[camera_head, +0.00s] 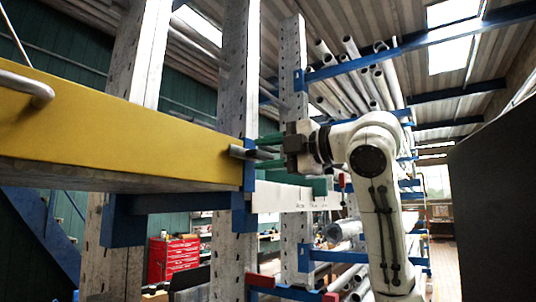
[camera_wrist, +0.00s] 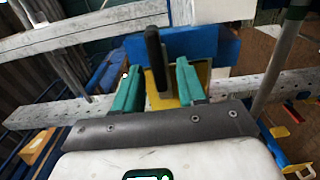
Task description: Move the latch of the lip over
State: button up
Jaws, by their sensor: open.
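The latch (camera_head: 240,152) is a short grey bar sticking out at the right end of the yellow lip (camera_head: 120,124), by a blue end plate. My gripper (camera_head: 262,151) comes from the right with its green fingers pointing left at the latch. In the wrist view the latch (camera_wrist: 154,55) is a dark upright bar in the gap between the two green fingers of my gripper (camera_wrist: 155,82). The fingers are open, with a gap visible on each side of the bar. The yellow lip (camera_wrist: 162,98) and a blue plate (camera_wrist: 190,48) show behind. Whether a finger touches the latch is unclear.
A perforated grey post (camera_head: 236,75) stands right behind the lip's end. A blue bracket arm (camera_head: 180,201) runs below it. A dark panel (camera_head: 495,190) stands at right. Pipes (camera_head: 350,75) lie on racks behind.

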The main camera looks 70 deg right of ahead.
jog(key=b+v, duration=0.2)
jog(key=v, duration=0.8)
jog(key=shift+s+a+b, duration=0.2)
jog(key=shift+s+b, duration=0.1)
jog(key=shift+s, duration=0.05)
jog(key=shift+s+f, duration=0.1)
